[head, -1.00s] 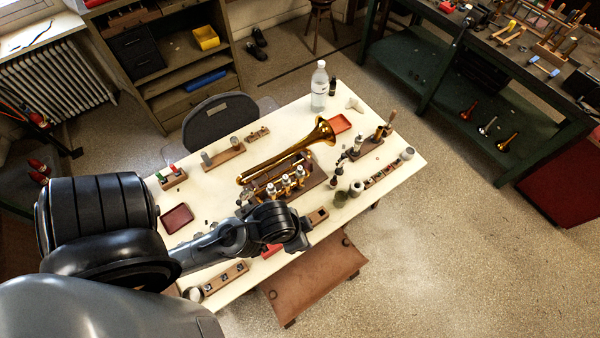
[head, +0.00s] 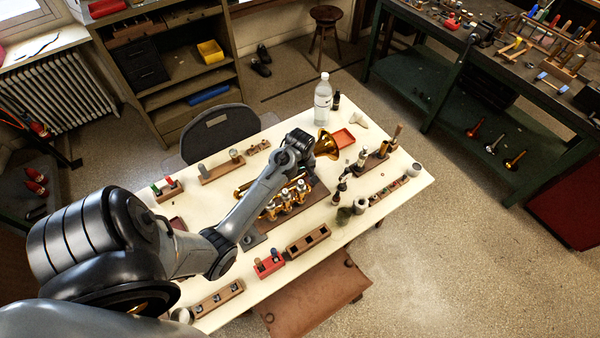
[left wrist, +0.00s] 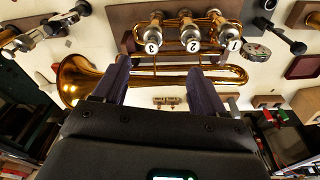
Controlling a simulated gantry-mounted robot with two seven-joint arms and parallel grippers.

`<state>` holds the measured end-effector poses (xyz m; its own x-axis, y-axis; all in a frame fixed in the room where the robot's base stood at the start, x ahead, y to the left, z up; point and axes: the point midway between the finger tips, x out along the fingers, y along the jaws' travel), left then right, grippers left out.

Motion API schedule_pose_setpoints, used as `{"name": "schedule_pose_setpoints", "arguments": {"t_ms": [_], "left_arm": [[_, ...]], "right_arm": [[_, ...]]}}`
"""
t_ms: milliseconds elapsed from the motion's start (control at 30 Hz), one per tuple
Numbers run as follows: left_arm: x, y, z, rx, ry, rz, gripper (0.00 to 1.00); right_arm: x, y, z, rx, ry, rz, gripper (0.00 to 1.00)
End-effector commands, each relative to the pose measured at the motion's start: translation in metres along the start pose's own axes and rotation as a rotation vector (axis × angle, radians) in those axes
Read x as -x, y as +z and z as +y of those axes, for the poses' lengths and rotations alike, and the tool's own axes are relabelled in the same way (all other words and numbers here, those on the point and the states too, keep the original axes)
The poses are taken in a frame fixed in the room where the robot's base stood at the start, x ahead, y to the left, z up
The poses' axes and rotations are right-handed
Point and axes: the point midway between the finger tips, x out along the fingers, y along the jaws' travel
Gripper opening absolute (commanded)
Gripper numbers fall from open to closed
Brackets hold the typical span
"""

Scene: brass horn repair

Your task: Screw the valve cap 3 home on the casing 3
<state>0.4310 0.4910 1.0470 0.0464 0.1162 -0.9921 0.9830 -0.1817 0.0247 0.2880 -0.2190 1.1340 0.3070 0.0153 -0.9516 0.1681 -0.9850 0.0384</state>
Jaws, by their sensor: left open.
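The brass horn lies on a brown block on the white table, its bell (head: 327,144) toward the back right. Its three upright casings have pale tops marked 3, 2 and 1 in the left wrist view. Casing 3 (left wrist: 154,38) is the one nearest the bell; casing 2 (left wrist: 192,34) and casing 1 (left wrist: 232,34) stand beside it. I cannot tell valve cap 3 apart from the numbered top. My left gripper (left wrist: 157,62) is open and empty, its fingers above the horn on either side of casing 3's line, apart from it. In the head view the wrist hides its fingers. My right gripper is not in view.
A wooden block with square holes (head: 308,240) and a red holder (head: 268,264) stand along the front edge. Small tools and pots (head: 360,204) stand at the right.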

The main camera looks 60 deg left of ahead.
Motion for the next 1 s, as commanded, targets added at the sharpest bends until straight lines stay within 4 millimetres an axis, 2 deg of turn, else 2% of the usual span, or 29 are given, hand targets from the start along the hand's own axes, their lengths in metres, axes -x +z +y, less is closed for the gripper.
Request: {"name": "schedule_pose_setpoints", "arguments": {"t_ms": [33, 100, 267, 467, 800, 1000], "left_arm": [[-0.011, -0.008, 0.004, 0.088, -0.004, -0.031, 0.71], [-0.018, -0.016, 0.007, 0.188, -0.01, -0.065, 0.71], [-0.028, -0.022, 0.011, 0.307, -0.02, -0.11, 0.71], [-0.046, -0.021, 0.011, 0.326, -0.024, -0.117, 0.71], [-0.098, -0.016, 0.01, 0.322, -0.025, -0.115, 0.71], [-0.121, -0.013, 0.011, 0.322, -0.022, -0.114, 0.71]], "right_arm": [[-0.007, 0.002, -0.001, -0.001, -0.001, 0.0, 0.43], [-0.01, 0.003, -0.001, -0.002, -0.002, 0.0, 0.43], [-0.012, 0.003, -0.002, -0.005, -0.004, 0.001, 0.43], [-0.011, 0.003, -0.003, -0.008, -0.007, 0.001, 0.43], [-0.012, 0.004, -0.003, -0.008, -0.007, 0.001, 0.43], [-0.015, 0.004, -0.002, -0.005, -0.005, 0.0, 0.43]]}}
